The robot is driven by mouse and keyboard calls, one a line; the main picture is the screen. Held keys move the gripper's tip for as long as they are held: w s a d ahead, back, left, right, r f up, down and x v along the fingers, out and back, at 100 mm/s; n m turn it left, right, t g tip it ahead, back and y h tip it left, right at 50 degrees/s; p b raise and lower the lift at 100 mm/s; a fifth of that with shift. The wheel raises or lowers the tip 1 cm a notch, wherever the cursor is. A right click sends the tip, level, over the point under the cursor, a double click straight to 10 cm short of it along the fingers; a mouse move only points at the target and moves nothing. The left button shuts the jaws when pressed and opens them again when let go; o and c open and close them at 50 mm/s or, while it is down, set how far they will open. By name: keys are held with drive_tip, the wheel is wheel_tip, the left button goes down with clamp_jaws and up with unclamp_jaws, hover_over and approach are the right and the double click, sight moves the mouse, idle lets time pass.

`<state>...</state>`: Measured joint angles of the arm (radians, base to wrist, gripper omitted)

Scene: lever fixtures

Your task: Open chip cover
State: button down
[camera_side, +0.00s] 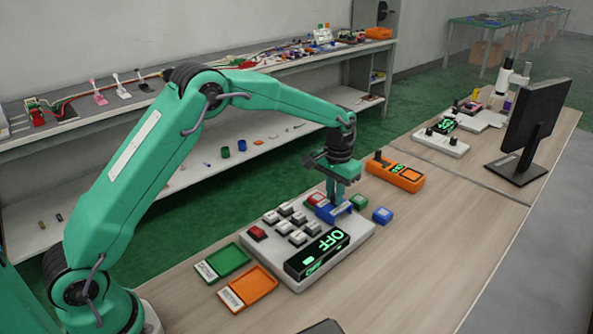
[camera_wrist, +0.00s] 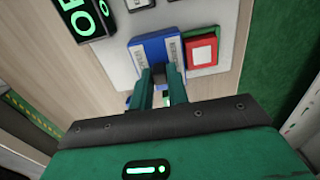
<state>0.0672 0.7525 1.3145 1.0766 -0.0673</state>
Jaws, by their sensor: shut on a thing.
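A white console (camera_side: 350,240) on the wooden table carries a blue fixture at its far right corner, which I take to be the chip cover (camera_side: 325,215). In the wrist view the blue chip cover (camera_wrist: 146,51) has two pale labelled strips. My gripper (camera_side: 335,203) points down at it. The wrist view shows the green fingers of my gripper (camera_wrist: 160,77) on either side of a small dark tab (camera_wrist: 158,72) at the blue part. My gripper is shut on this tab. The fingers hide part of the cover, and I cannot tell how far it is raised.
A red button (camera_wrist: 200,53) sits right beside the cover. The console has several keys (camera_side: 298,236) and a display reading OFF (camera_side: 318,254). A blue block (camera_side: 382,215) and an orange switch box (camera_side: 395,175) stand nearby. Green (camera_side: 222,262) and orange (camera_side: 248,289) trays lie to the left.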

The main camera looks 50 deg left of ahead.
sight(343, 209)
drive_tip(key=shift+d, duration=1.5)
drive_tip(key=shift+r, duration=0.1)
drive_tip(key=c, duration=1.4)
unclamp_jaws()
drive_tip(key=shift+o, duration=0.2)
wheel_tip(343, 209, up, 8)
